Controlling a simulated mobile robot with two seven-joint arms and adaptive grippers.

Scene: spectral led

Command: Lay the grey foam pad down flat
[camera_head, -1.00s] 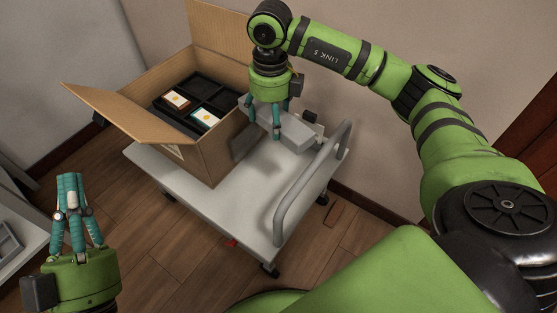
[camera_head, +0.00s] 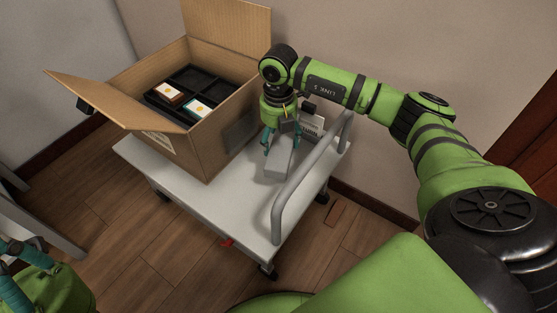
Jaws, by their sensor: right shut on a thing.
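The grey foam pad (camera_head: 279,165) is a pale grey block over the right part of the white cart top, between the cardboard box and the cart's handle. My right gripper (camera_head: 281,143) is shut on it from above, with a teal finger on either side. The gripper hides the pad's far part. I cannot tell whether its underside touches the cart. My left gripper (camera_head: 12,262) is at the lower left corner, partly cut off by the frame edge, away from the pad.
An open cardboard box (camera_head: 190,135) on the white cart (camera_head: 225,200) holds a black divided tray (camera_head: 205,75) with two small cartons. A grey device (camera_head: 313,124) stands behind the pad. The grey handle (camera_head: 291,200) rises at right. The cart's front is clear.

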